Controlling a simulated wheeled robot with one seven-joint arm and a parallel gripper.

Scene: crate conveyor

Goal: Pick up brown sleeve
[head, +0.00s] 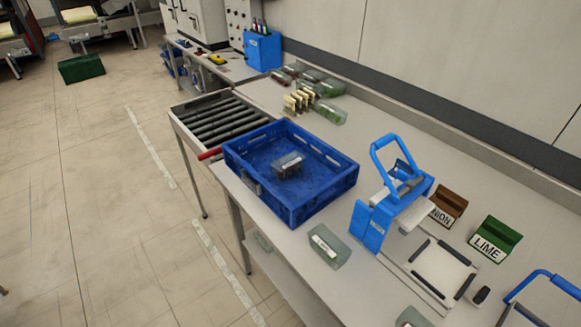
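No part of my gripper shows in the head view. A brown piece marked with letters ending "NION" (449,203) stands on the worktable, right of the blue-handled device (395,205). A green piece marked "LIME" (494,240) stands to its right. A small grey-brown pack (288,166) lies in the blue crate (334,194), near the crate's middle. I cannot tell whether the brown lettered piece or the pack is the brown sleeve. Nothing is seen holding either one.
A roller conveyor (222,118) adjoins the crate's far left side. A clear tray (329,246) lies in front of the crate. Several packs (314,98) stand at the back of the table. A second blue handle (545,283) is at the lower right. The floor at left is mostly clear.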

